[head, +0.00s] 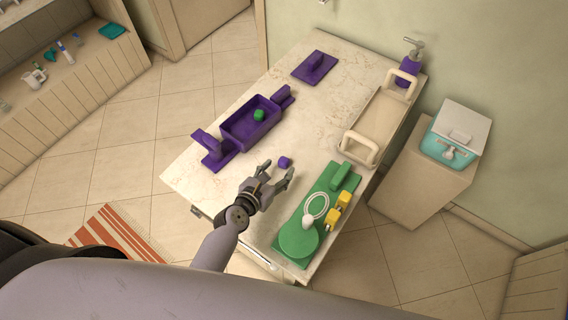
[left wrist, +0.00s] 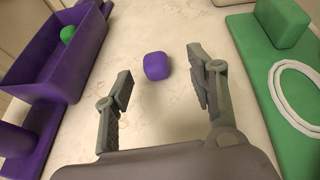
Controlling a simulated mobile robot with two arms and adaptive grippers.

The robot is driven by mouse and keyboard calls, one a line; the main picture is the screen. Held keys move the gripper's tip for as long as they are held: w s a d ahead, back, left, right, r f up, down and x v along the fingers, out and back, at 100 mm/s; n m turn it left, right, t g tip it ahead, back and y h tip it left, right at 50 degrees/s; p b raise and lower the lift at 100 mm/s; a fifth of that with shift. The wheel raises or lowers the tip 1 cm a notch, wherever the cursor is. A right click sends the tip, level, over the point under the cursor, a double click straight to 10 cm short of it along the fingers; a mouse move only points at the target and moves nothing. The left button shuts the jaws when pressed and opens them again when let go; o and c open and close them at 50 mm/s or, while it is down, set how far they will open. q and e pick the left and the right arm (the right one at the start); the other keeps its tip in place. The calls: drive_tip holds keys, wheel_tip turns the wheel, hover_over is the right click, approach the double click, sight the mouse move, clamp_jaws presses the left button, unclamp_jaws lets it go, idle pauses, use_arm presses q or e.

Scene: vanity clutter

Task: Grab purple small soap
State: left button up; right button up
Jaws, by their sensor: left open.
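The small purple soap (head: 285,162) is a rounded cube lying on the light marble table top (head: 215,180). In the left wrist view the soap (left wrist: 156,66) lies just beyond and between the fingertips, nearer the left finger. My left gripper (head: 277,172) is open and empty, with the soap ahead of its fingers and not visibly touched. In the left wrist view the left gripper (left wrist: 158,78) shows both fingers spread wide. My right gripper is not in view.
A purple tray (head: 238,130) with a green soap (head: 259,115) stands to the left. A green board (head: 322,190) with a white ring (head: 318,206) and yellow blocks (head: 333,217) lies to the right. A beige handled tray (head: 378,125) and purple dispenser (head: 409,68) stand farther back.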

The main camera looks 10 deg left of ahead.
sight(283, 161)
use_arm(q)
drive_tip(key=shift+w+d+f, duration=0.1)
drive_tip(key=shift+w+f, duration=0.05)
drive_tip(key=shift+w, duration=0.1)
drive_tip(key=shift+w+f, duration=0.1)
drive_tip(key=shift+w, duration=0.1)
drive_tip(key=b+x, duration=0.2)
drive_tip(key=x, duration=0.2)
drive_tip(key=shift+w+a+f+b, duration=0.1)
drive_tip(key=shift+w+a+b, duration=0.15)
drive_tip(key=shift+w+b, duration=0.2)
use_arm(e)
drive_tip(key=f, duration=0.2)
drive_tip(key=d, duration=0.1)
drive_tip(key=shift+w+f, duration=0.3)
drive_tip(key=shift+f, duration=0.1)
use_arm(q)
drive_tip(key=shift+s, duration=0.1)
drive_tip(key=shift+c, duration=0.4)
drive_tip(key=c, duration=1.1)
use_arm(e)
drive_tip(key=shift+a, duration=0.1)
